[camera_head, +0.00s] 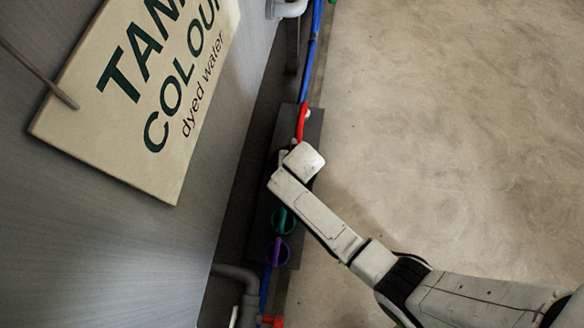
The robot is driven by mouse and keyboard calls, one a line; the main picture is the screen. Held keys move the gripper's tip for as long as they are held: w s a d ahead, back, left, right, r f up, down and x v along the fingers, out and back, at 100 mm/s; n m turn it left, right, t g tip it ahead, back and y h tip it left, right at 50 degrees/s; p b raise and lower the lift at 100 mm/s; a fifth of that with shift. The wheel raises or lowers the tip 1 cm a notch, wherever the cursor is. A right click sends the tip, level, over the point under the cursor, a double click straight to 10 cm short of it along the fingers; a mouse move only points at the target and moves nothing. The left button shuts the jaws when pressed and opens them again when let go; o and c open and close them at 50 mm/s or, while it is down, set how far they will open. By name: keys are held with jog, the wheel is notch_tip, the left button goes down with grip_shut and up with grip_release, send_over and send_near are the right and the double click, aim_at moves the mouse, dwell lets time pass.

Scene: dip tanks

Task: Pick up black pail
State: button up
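I see no black pail in this view. My arm reaches in from the lower right, and its pale end, where my gripper (303,160) is, sits over a dark board at the foot of the grey wall. The fingers are hidden beneath or behind the wrist, so I cannot tell whether they are open or shut, or whether they hold anything.
A cream sign (150,95) about dyed water hangs on the grey tank wall (95,260). A blue pipe (314,45) runs along its foot, with red (302,122), green (283,221) and purple (277,251) fittings at the dark board (261,215). Concrete floor (460,130) at right is clear.

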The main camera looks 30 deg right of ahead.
grip_shut()
dwell(0.7)
